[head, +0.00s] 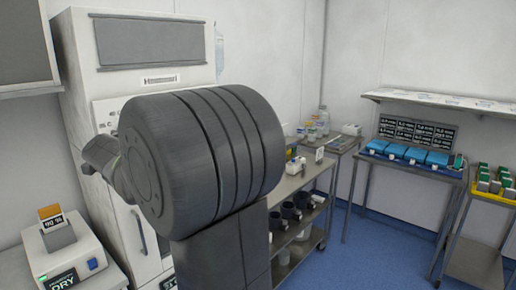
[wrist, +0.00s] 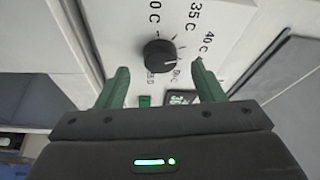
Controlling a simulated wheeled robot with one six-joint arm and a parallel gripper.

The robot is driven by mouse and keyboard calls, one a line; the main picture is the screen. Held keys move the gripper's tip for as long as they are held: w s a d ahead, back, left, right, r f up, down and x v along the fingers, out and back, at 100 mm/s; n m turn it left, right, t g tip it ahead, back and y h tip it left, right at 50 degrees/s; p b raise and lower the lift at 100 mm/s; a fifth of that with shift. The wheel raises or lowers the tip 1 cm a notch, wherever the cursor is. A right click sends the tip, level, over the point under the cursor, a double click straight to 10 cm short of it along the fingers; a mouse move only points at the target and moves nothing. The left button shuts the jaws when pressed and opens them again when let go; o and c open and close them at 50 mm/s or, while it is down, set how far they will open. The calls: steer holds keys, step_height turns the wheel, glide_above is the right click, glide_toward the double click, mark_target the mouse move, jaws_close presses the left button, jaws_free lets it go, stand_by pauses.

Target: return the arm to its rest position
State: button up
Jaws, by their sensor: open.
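My gripper (wrist: 155,82) shows in the wrist view with its two green fingers spread apart and nothing between them. Past the fingertips is a black knob (wrist: 159,53) on a white panel (wrist: 117,22) with temperature marks such as 35 C and 40 C. The knob looks a little beyond the fingers, and I cannot tell the exact gap. In the head view my own dark arm fills the middle and hides much of the white cabinet (head: 84,62). My gripper is hidden there.
A device with a DRY label (head: 65,250) stands at the lower left. A steel cart (head: 293,183) with dark cups is right of my arm. A table with blue boxes (head: 412,168) stands at the back right. Blue floor (head: 375,250) is open between them.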

steer(key=shift+x, duration=1.8)
steer(key=shift+s, duration=0.1)
steer(key=r+b+v, duration=0.1)
steer(key=b+v, duration=0.1)
steer(key=v, duration=1.2)
steer(key=w+a+n+g+y+b, duration=0.1)
steer(key=w+n+y, duration=0.3)
steer(key=n, duration=0.6)
steer(key=w+a+n+g+y+b, duration=0.1)
steer(key=w+a+n+y, duration=0.3)
steer(key=w+n, duration=0.5)
steer(key=shift+w+a+f+n+b, duration=0.25)
steer(key=shift+f+n+b, duration=0.15)
steer(key=shift+n+b, duration=0.35)
